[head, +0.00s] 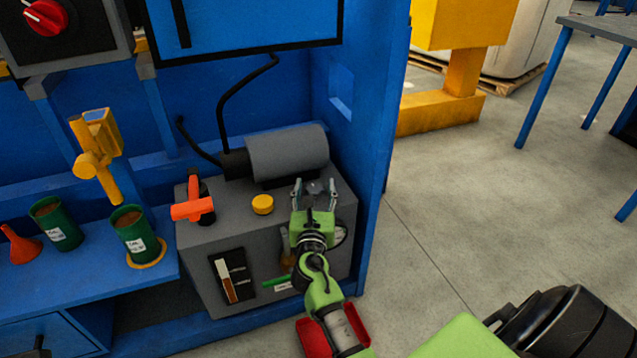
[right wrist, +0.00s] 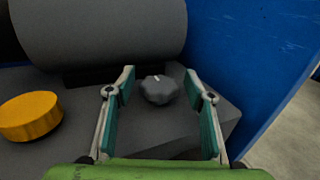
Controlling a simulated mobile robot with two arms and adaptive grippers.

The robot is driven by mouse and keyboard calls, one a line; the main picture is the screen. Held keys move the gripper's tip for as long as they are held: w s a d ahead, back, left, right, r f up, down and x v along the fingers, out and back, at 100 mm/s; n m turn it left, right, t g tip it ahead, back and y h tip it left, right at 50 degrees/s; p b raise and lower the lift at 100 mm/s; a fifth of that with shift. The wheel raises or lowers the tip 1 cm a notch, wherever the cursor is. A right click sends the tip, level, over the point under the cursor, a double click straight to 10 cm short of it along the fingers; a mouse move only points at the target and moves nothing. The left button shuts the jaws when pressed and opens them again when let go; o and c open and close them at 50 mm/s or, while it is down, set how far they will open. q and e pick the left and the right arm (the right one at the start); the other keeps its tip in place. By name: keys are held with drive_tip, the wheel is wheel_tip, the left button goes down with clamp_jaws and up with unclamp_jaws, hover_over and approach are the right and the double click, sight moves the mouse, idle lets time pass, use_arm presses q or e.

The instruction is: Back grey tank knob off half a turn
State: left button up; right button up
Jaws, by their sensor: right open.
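The grey knob (right wrist: 159,89) sits on top of the grey tank (right wrist: 165,128), near its right end, with a light mark on its upper face. My right gripper (right wrist: 162,88) is open, with one finger on each side of the knob; a gap shows on both sides. In the head view the right gripper (head: 315,184) reaches over the tank's top from the front, and the knob (head: 314,187) shows small between its fingertips. I cannot tell the exact height of the fingertips against the knob. My left gripper is not in view.
A yellow cap (head: 263,204) and an orange-handled part (head: 193,207) stand on the tank left of the gripper. A grey cylinder (head: 288,152) lies just behind the knob. A blue panel wall (head: 375,140) rises to the right. Green cans (head: 134,233) stand on the left shelf.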

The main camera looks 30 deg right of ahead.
drive_tip(key=shift+r, duration=0.1)
drive_tip(key=c, duration=1.1)
